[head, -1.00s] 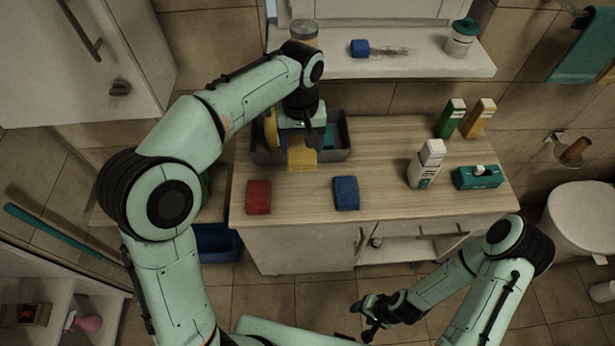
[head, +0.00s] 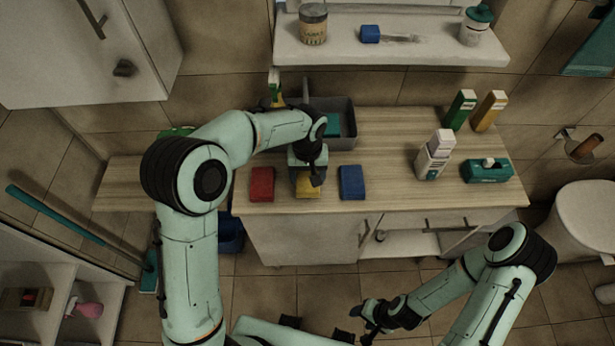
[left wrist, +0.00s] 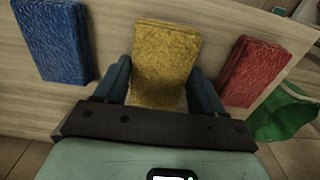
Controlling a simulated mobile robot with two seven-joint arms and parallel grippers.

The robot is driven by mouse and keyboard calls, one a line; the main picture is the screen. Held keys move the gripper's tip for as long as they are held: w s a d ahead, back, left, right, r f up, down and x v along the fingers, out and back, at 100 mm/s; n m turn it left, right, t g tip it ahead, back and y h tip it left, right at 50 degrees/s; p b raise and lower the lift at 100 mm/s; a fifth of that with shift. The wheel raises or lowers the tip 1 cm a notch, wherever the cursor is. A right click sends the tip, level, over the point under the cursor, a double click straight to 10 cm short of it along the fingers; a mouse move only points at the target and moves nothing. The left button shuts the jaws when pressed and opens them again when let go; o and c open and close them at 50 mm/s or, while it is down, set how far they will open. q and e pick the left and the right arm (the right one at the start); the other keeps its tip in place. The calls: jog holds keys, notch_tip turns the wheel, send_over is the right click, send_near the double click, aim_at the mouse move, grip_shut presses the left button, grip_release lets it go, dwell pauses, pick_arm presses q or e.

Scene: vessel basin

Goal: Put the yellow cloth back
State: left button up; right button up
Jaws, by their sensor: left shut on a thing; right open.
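The yellow cloth (head: 308,186) is between the red cloth (head: 262,184) and the blue cloth (head: 352,182) near the front edge of the wooden counter. My left gripper (head: 308,178) is over it and mostly hides it in the head view. In the left wrist view the yellow cloth (left wrist: 165,62) sits between the two fingers of my left gripper (left wrist: 163,88), which is shut on it. I cannot tell whether the cloth touches the counter. My right gripper (head: 377,312) is open and empty, low in front of the counter.
A grey basin (head: 342,120) with a teal thing inside stands behind my left gripper. A white bottle (head: 434,158), a teal box (head: 487,170) and green and yellow cartons stand to the right. The counter (head: 390,140) is clear right of the basin.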

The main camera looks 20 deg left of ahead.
pick_arm(q)
jog(key=shift+f, duration=0.85)
jog(key=shift+f, duration=0.15)
jog(key=o, duration=1)
